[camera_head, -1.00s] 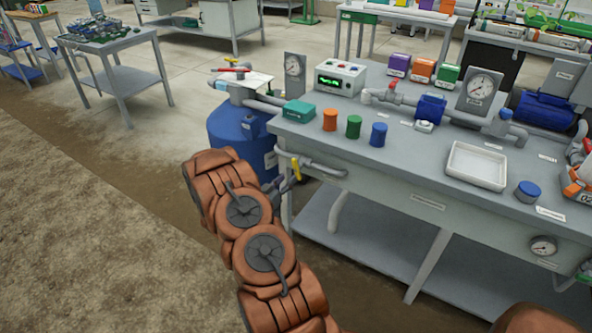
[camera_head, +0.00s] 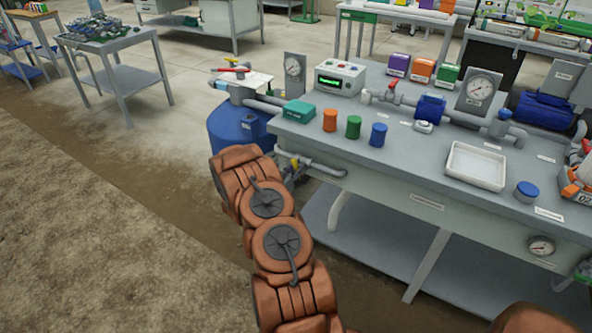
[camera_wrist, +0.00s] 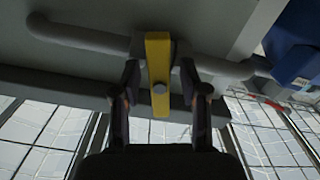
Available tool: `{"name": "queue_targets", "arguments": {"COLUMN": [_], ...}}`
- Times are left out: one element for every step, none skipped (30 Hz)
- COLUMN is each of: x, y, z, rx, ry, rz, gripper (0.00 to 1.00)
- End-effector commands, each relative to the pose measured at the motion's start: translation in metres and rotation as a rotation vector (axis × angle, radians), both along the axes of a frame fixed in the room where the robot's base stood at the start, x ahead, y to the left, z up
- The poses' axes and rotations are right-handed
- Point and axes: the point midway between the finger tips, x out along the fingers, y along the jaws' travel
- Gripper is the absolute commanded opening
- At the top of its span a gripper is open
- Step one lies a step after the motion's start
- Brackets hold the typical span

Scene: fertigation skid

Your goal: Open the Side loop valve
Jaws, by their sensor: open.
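The yellow lever (camera_wrist: 158,90) of a valve shows in the wrist view, set crosswise to the grey pipe (camera_wrist: 85,37) behind it. It lies between the two dark fingers of my gripper (camera_wrist: 159,70). The fingers are apart, one on each side of the lever, with visible gaps. In the head view the lever (camera_head: 295,163) is a small yellow bit on the pipe (camera_head: 325,169) at the bench's left front corner. My gripper (camera_head: 292,174) is there too, mostly hidden behind my arm. No label for this valve is readable.
The blue tank (camera_head: 228,126) stands just left of the bench corner, close to my arm. The grey bench (camera_head: 440,163) carries orange, green and blue caps, a white tray (camera_head: 476,146) and gauges. Open floor (camera_head: 90,240) lies to the left.

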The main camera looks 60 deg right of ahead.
Motion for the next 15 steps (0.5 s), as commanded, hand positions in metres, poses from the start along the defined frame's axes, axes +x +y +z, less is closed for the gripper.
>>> {"name": "queue_targets", "arguments": {"x": [0.0000, -0.0001, -0.0001, 0.0000, -0.0001, -0.0002, -0.0002, 0.0000, -0.0001, 0.0000, 0.0000, 0.0000, 0.0000, 0.0000, 0.0000], "y": [-0.0001, 0.0000, 0.0000, -0.0001, 0.0000, 0.0000, 0.0000, 0.0000, 0.0000, 0.0000, 0.0000, 0.0000, 0.0000, 0.0000, 0.0000], "z": [0.0001, 0.0000, 0.0001, 0.0002, 0.0001, 0.0002, 0.0002, 0.0002, 0.0002, 0.0002, 0.0002, 0.0002, 0.0002, 0.0003, 0.0003], "rx": [0.000, 0.000, 0.000, 0.000, 0.000, 0.000, 0.000, 0.000, 0.000, 0.000, 0.000, 0.000, 0.000, 0.000, 0.000], "ry": [0.000, 0.000, 0.000, 0.000, 0.000, 0.000, -0.001, -0.001, -0.001, -0.001, -0.001, -0.001, -0.001, -0.001, -0.001], "rz": [0.000, 0.000, 0.000, 0.000, 0.000, 0.000, 0.000, 0.000, -0.001, 0.000, 0.000, -0.001, -0.001, -0.001, -0.001], "gripper": [0.44, 0.44, 0.44, 0.44, 0.43, 0.39, 0.35, 0.32, 0.28, 0.25, 0.22, 0.18, 0.15, 0.11, 0.07]}}
